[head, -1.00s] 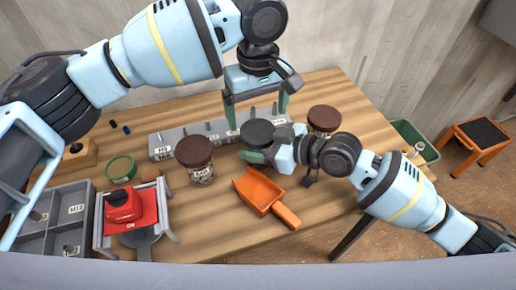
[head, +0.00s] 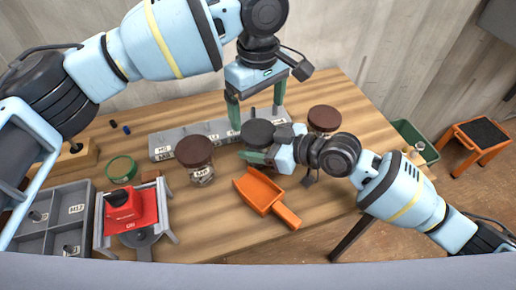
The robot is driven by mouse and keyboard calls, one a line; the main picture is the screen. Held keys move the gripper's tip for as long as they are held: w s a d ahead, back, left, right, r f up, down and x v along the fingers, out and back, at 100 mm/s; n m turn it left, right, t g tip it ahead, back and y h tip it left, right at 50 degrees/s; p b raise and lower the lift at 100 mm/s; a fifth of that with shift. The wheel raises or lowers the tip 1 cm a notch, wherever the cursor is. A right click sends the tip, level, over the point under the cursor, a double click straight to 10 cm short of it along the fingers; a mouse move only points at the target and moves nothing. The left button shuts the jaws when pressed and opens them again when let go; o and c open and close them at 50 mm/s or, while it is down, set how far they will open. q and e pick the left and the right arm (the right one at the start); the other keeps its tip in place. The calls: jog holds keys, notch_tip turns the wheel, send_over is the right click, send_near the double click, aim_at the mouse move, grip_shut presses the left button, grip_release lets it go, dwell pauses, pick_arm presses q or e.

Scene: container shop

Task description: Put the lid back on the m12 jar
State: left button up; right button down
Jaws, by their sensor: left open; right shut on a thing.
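A jar with a dark grey top (head: 257,132) stands on the table, its label hidden, so I cannot tell if it is the m12 jar. My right gripper (head: 258,157) is shut on this jar from the front right. My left gripper (head: 256,110) is open and empty, its fingers pointing down just behind and above the dark top. A brown-lidded jar (head: 194,151) with a hard-to-read label stands to the left. Another brown-lidded jar (head: 324,118) stands to the right, its front partly hidden. A round green piece (head: 121,168), perhaps a lid, lies at the left.
A grey labelled rack (head: 175,144) runs along behind the jars. An orange scoop (head: 262,192) lies in front. A red device (head: 131,207) in a frame and a grey divided bin (head: 67,213) fill the left front. A green bin (head: 414,140) stands at the right.

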aim_at(258, 131)
pick_arm(q)
jog(key=shift+f, duration=2.95)
jog(key=shift+c, duration=0.3)
jog(key=c, duration=0.9)
jog(key=shift+m, duration=1.7)
jog(key=shift+c, duration=0.2)
jog(key=o, duration=1.1)
jog(key=shift+c, duration=0.2)
jog(key=shift+r, duration=0.15)
